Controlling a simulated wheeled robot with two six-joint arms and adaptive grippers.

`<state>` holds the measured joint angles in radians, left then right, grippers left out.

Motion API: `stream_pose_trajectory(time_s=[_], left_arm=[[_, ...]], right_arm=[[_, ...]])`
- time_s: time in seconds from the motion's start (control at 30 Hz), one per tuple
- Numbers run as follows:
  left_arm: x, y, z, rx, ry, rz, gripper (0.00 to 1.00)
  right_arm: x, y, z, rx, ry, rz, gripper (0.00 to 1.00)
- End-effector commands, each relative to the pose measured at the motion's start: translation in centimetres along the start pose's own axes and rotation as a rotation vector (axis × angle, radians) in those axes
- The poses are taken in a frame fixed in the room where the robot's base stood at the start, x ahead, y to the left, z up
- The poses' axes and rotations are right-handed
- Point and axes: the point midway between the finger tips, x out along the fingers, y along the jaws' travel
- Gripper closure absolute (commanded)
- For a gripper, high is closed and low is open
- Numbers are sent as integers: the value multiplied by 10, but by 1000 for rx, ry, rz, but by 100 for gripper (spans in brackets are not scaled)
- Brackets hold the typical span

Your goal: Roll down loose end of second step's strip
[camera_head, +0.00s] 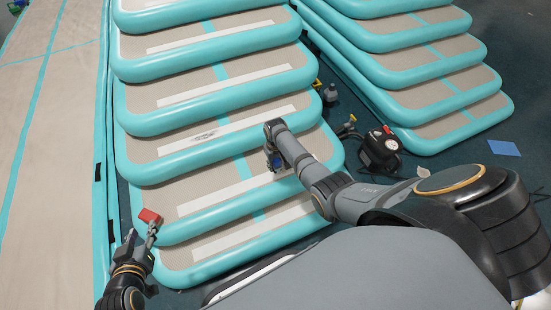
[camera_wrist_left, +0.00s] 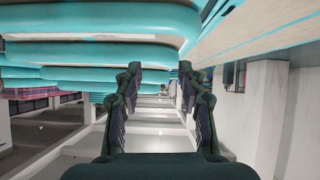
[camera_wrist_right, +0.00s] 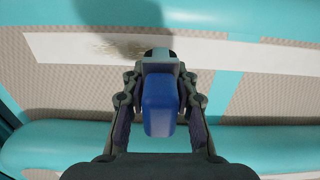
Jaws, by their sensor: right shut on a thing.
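Teal inflatable steps with beige tops rise away from me, each carrying a pale strip. The second step's strip (camera_head: 215,201), counted from the lowest, lies along its top; my right arm covers part of it. I cannot tell whether an end is loose. My right gripper (camera_head: 272,160) is above the steps. It is shut on a blue tool (camera_wrist_right: 160,105) with a grey frame and dark tip. Behind it is a pale strip (camera_wrist_right: 75,48) with a brownish mark. My left gripper (camera_head: 142,238) is at the lower left corner of the steps. It is open and empty in the left wrist view (camera_wrist_left: 158,85).
A red block (camera_head: 150,216) shows close to my left gripper; I cannot tell whether they touch. A black and red machine (camera_head: 381,148) and a small bottle (camera_head: 330,94) stand on the dark floor between two stacks. A blue square (camera_head: 503,148) lies at right.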

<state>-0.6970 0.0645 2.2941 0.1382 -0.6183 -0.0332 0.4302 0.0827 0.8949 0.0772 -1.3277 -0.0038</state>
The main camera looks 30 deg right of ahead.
Motion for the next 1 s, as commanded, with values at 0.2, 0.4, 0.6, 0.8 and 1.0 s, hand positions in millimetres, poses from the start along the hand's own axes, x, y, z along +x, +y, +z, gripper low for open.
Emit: stream_pose_trajectory(time_s=[0.2, 0.4, 0.6, 0.8, 1.0], left_arm=[[-4, 1, 20, -7, -79, 4, 60], [-6, 3, 40, -14, -158, 8, 60], [-12, 4, 61, -19, -238, 12, 60], [-17, 5, 77, -22, -307, 17, 60], [-24, 6, 94, -26, -377, 22, 60]], right_arm=[[-3, 0, 0, 0, 1, 0, 100], [-5, 0, 0, 0, 1, 0, 100], [-7, 1, 0, 0, 1, 0, 100], [-9, 1, 0, 0, 1, 0, 100], [-11, 1, 1, 1, 1, 0, 100]])
